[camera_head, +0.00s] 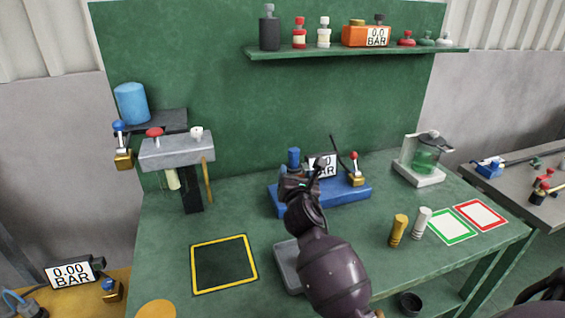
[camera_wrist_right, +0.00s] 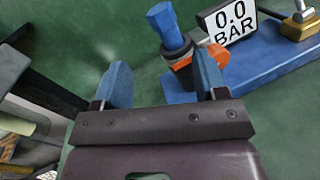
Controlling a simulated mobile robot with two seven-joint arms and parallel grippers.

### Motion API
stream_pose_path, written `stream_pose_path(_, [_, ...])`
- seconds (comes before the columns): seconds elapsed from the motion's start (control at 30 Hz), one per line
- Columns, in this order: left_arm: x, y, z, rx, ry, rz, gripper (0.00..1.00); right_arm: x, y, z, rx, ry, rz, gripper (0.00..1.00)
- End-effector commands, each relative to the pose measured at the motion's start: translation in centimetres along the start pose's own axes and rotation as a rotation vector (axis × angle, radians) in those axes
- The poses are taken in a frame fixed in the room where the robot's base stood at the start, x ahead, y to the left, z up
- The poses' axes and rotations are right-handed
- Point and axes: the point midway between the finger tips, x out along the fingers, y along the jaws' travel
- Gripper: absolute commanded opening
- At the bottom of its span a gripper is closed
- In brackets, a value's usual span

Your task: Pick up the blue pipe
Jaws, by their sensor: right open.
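A blue upright piece, which looks like the blue pipe (camera_head: 293,157), stands at the left end of a blue base (camera_head: 352,194) on the green bench. It also shows in the right wrist view (camera_wrist_right: 163,22), upright with a faceted top, beyond the fingers. My right gripper (camera_head: 304,178) is in front of it in the head view and hides its lower part. In the wrist view my right gripper (camera_wrist_right: 162,82) is open, with nothing between its two blue fingers. The piece is apart from the left finger; contact with the right finger cannot be told.
An orange part (camera_wrist_right: 205,64) sits close to the right finger. A gauge (camera_head: 326,166) and a red-topped valve (camera_head: 355,170) stand on the blue base. A grey press-like stand (camera_head: 178,152) is at left.

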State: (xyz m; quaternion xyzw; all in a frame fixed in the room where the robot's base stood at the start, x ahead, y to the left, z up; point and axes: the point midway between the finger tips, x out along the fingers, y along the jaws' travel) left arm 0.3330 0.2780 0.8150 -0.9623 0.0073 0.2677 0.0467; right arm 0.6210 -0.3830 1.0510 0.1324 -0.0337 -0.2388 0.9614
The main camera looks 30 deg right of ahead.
Motion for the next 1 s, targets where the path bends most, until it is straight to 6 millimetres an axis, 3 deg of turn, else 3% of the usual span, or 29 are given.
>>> stream_pose_path(0.1, [-0.1,0.0,0.1,0.0,-0.002,0.0,0.0,0.0,-0.2,0.0,-0.156,-0.002,-0.01,0.66])
stream_pose_path(0.3, [-0.6,0.1,1.0,-0.006,-0.021,-0.001,0.0,0.2,-0.2,0.0,-0.272,0.001,-0.011,0.66])
stream_pose_path(0.7, [-0.1,0.1,1.3,-0.005,-0.019,-0.001,0.0,5.0,-0.2,0.0,-0.278,0.0,-0.011,0.66])
stream_pose_path(1.0, [0.2,0.2,1.1,-0.003,-0.012,0.0,0.0,6.9,-0.2,-0.2,-0.274,0.001,-0.011,0.66])
